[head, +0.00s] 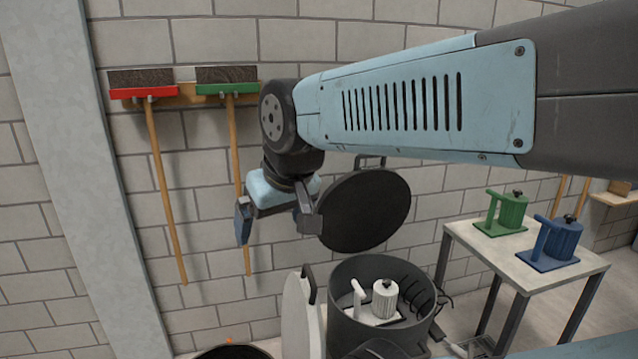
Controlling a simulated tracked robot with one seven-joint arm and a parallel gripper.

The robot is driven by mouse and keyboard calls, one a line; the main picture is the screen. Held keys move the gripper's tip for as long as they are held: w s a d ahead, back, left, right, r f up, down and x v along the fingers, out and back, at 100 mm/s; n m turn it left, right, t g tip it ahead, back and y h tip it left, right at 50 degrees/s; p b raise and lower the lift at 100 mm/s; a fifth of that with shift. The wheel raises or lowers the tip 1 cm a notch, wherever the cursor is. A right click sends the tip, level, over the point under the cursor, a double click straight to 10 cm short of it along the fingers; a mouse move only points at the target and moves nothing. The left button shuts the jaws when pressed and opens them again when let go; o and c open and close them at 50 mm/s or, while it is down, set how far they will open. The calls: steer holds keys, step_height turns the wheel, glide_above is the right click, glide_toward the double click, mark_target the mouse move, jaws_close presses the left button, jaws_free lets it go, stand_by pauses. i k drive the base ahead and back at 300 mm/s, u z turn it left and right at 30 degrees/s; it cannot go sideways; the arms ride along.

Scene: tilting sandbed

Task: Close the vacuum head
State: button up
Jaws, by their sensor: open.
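The vacuum's dark round head (365,212) stands tilted up and open above the grey drum (352,335), with a bracket-like handle at its top edge. The drum's mouth is uncovered, and a white canister on a plate with an upright handle (384,300) shows inside it. My gripper (275,222) is open and points down, just left of the head. Its right finger overlaps the head's left edge in the picture; I cannot tell whether they touch. Nothing shows between the fingers.
A pale round panel (297,318) with a dark handle stands against the drum's left side. A table (500,253) at right bears a green canister (507,213) and a blue one (556,244). A red-headed broom (160,180) and a green-headed broom (234,160) hang on the wall.

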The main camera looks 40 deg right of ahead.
mark_target(364, 209)
steer(key=u, duration=2.1)
steer(key=i, duration=0.05)
steer(key=z, duration=3.35)
